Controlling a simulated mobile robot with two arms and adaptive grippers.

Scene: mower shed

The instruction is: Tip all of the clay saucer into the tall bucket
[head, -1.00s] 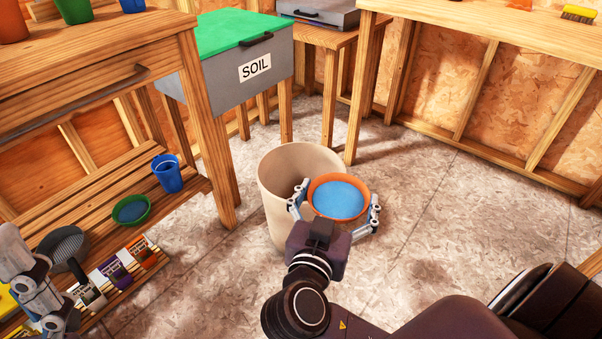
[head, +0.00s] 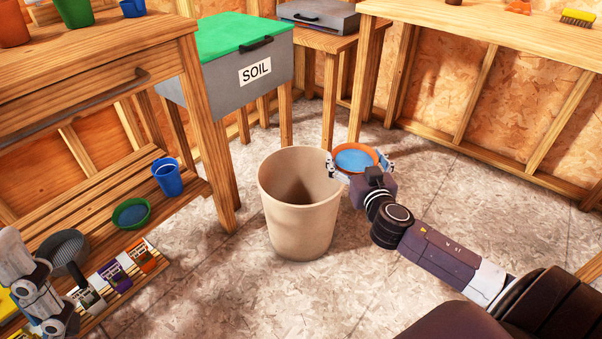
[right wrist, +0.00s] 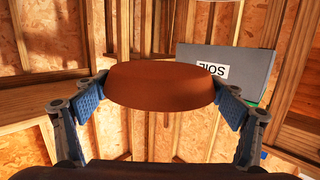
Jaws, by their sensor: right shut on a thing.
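The clay saucer (head: 357,170) is orange-brown with blue contents, which look like water, and sits about level in the head view. My right gripper (head: 359,166) is shut on it, one finger at each side. The right wrist view shows the saucer's outer wall (right wrist: 162,84) between both blue finger pads. The tall bucket (head: 303,215) is beige and stands upright on the floor, left of the saucer. The saucer is beside the bucket's rim, not over its opening. The part of the bucket's inside that shows looks dark. My left gripper (head: 35,295) is at the lower left; its fingertips are unclear.
A wooden bench with a shelf (head: 170,215) at left holds a green dish (head: 131,212), a blue cup (head: 167,177) and seed packets (head: 115,275). A grey soil bin (head: 225,75) with a green lid stands behind. Floor right of the bucket is clear.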

